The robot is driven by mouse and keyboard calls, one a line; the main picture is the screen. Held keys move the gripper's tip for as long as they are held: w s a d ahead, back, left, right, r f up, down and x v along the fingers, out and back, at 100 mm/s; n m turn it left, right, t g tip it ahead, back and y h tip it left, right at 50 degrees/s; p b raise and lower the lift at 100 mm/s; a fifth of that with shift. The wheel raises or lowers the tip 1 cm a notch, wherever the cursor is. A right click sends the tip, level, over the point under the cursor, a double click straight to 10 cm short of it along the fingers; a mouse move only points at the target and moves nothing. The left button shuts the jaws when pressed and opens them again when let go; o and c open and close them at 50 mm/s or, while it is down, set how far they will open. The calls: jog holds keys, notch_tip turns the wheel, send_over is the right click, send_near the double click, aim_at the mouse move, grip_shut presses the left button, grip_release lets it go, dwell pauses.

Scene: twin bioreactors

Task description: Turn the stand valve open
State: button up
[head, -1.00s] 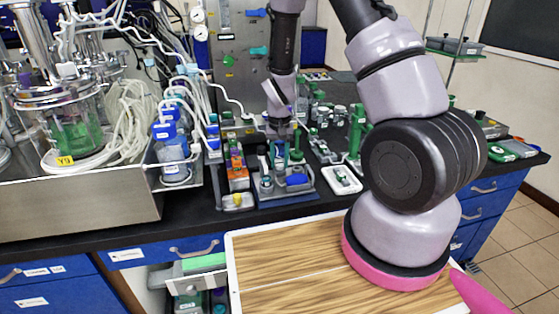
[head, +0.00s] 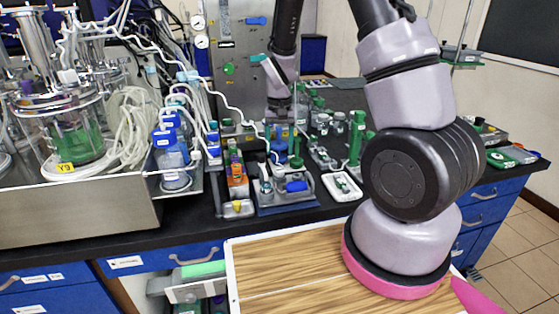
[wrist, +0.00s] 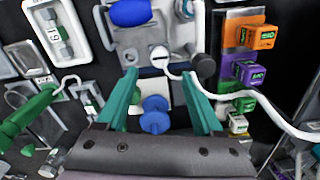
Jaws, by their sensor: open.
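My gripper (wrist: 160,78) is open in the wrist view, its two teal fingers spread over a small rack or stand (wrist: 180,95). A blue knob-like part (wrist: 155,121) shows between the fingers, below the tips in the picture; I see no contact with it. A longer blue handle (wrist: 130,12) lies at the top of the wrist view, beyond the fingertips; it also shows on the bench tray in the head view (head: 297,186). I cannot tell for sure which blue part is the stand valve. In the head view, the fingers are small and partly lost among the bench items.
Orange, purple and green labelled blocks (wrist: 250,37) stand beside the rack. A white tube (wrist: 240,95) loops close to the fingers. Glass bioreactor vessels (head: 80,140) and blue-capped bottles (head: 170,150) stand left. A white tray (head: 343,187) lies right of the rack.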

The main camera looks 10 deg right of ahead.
jog(key=shift+r, duration=1.6)
jog(key=s+d+r+t+y, duration=0.1)
jog(key=s+d+r+t, duration=0.15)
jog(key=r, duration=0.65)
jog(key=s+d+r+t+y, duration=0.1)
jog(key=s+r, duration=0.2)
jog(key=r, duration=0.6)
jog(key=s+d+r+m+t, duration=0.1)
jog(key=s+d+r+t, duration=0.1)
jog(key=s+r, duration=0.9)
jog(key=s+t, duration=0.1)
jog(key=s, duration=0.1)
jog(key=shift+s+t, duration=0.35)
